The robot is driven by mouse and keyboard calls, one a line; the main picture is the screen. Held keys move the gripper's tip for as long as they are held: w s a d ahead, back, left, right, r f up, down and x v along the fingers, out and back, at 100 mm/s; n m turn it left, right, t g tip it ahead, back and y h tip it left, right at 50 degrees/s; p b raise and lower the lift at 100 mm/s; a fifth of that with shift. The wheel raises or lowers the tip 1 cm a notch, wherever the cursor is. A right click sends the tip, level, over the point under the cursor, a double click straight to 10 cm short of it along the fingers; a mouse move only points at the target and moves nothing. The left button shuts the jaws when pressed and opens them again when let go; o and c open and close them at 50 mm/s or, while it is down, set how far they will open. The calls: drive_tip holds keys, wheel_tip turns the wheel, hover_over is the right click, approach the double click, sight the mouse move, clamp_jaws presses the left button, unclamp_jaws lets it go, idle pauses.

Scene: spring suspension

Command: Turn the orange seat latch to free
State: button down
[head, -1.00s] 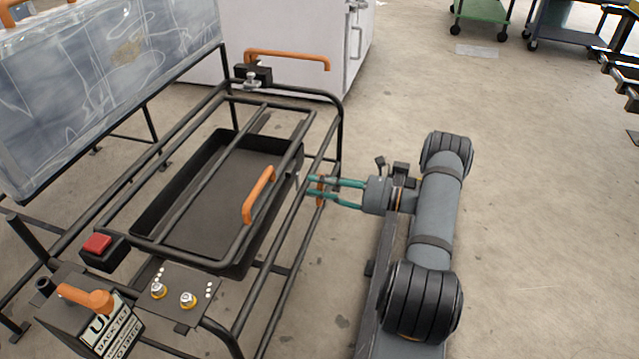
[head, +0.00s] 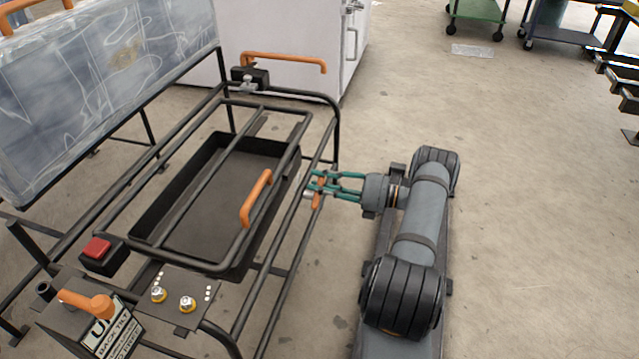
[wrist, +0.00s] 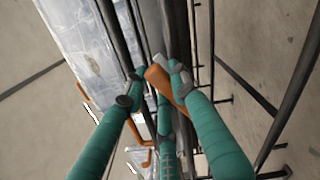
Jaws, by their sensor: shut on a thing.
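The orange seat latch (head: 318,197) is a small lever on the right side rail of the black tube frame (head: 334,125). My gripper (head: 314,184) reaches it from the right with its green fingers. In the wrist view, the latch (wrist: 166,86) lies slanted between the fingertips of my gripper (wrist: 158,74), which are shut on it. The latch's pivot is partly hidden by the fingers and the rail.
An orange handle (head: 256,198) stands on the frame, left of the latch, above a black tray (head: 180,222). A red button (head: 96,247) and an orange lever (head: 88,302) are at the front left.

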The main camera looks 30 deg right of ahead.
drive_tip(key=m, duration=0.1)
drive_tip(key=f+m, duration=0.1)
drive_tip(key=m, duration=0.1)
drive_tip(key=shift+w+d+f+b, duration=0.15)
drive_tip(key=shift+w+d+b, duration=0.05)
drive_tip(key=shift+b, duration=0.15)
drive_tip(key=shift+w+f+m+b, duration=0.1)
drive_tip(key=shift+f+m+b, duration=0.1)
drive_tip(key=shift+m, duration=0.55)
drive_tip(key=shift+f+m+b, duration=0.1)
drive_tip(key=shift+f+m, duration=0.1)
drive_tip(key=shift+m, duration=0.55)
drive_tip(key=c, duration=1.4)
unclamp_jaws()
drive_tip(key=shift+c, duration=0.2)
drive_tip(key=shift+o, duration=0.3)
drive_tip(key=shift+d, duration=0.15)
drive_tip(key=v, duration=1.2)
